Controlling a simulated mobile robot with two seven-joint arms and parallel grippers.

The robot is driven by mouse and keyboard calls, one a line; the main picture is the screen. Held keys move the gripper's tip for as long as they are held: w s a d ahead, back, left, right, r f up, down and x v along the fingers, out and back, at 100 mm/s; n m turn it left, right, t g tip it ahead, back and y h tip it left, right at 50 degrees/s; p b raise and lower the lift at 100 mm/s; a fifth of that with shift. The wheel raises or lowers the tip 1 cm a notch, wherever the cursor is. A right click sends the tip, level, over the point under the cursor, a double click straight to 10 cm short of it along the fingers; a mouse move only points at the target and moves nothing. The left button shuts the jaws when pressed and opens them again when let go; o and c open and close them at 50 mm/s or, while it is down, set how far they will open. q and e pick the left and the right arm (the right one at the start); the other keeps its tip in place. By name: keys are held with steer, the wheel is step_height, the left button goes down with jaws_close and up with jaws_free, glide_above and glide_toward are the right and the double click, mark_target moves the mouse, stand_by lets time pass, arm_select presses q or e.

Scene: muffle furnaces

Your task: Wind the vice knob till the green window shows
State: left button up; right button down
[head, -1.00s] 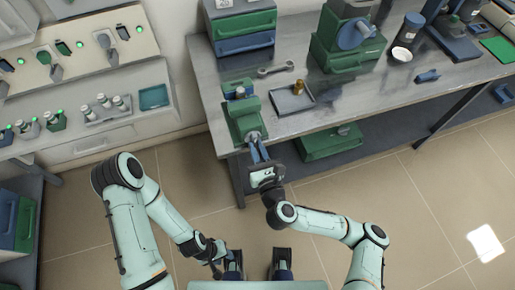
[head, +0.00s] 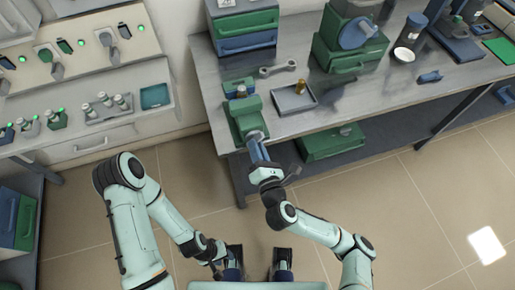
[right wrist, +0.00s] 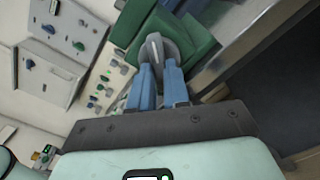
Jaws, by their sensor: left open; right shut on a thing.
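The green vice (head: 243,117) is fixed at the left front corner of the grey bench, and its green body also fills the top of the right wrist view (right wrist: 189,38). Its grey round knob (right wrist: 153,45) faces the bench front and has a pale bar across it. My right gripper (head: 254,139) is shut on the knob, its two blue fingers (right wrist: 160,74) on either side of it. I cannot make out any green window on the vice. My left gripper (head: 217,264) is open and empty, low in front of my base, away from the bench.
A green machine (head: 340,50) stands further right. A control panel and rack (head: 90,120) stand at the left.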

steer(key=shift+d+r, duration=0.1)
steer(key=shift+r, duration=0.05)
steer(key=c, duration=1.1)
jaws_free()
steer(key=shift+w, duration=0.1)
arm_select(q)
steer(key=shift+s, duration=0.1)
